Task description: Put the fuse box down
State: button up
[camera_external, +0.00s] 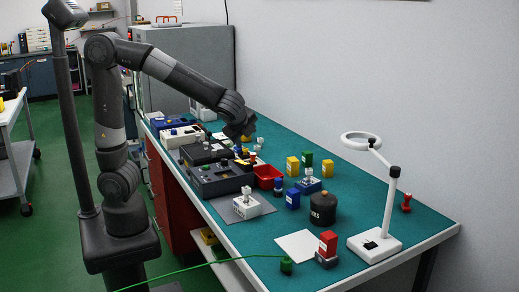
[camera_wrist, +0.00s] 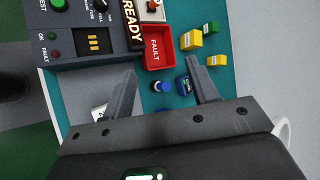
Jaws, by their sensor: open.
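Several small labelled boxes stand on the bench; I cannot tell which is the fuse box. They include a blue box (camera_external: 292,199), yellow boxes (camera_external: 292,166) (camera_external: 327,169), a green box (camera_external: 307,159) and a red box (camera_external: 327,243) on a grey base. In the wrist view a dark blue labelled box (camera_wrist: 185,86) shows beside the right finger, below the gripper.
A red tray (camera_external: 268,176), labelled FAULT in the wrist view (camera_wrist: 158,61), lies beside the dark test unit (camera_external: 220,180). A black jar (camera_external: 322,209) and a magnifier lamp (camera_external: 375,245) stand nearer the front. A white sheet (camera_external: 297,246) lies there. Some green mat around the boxes is clear.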

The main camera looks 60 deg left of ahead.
jog(key=s+a+n+h, duration=0.3)
jog(key=s+a+n, duration=0.1)
jog(key=s+n, duration=0.3)
jog(key=s+a+n+h, duration=0.3)
jog(key=s+n, duration=0.5)
jog(key=s, duration=0.3)
jog(key=shift+s+a+r+g+h, duration=0.2)
jog(key=shift+a+r+g+h, duration=0.2)
jog(key=shift+a, duration=0.3)
jog(key=shift+o, duration=0.4)
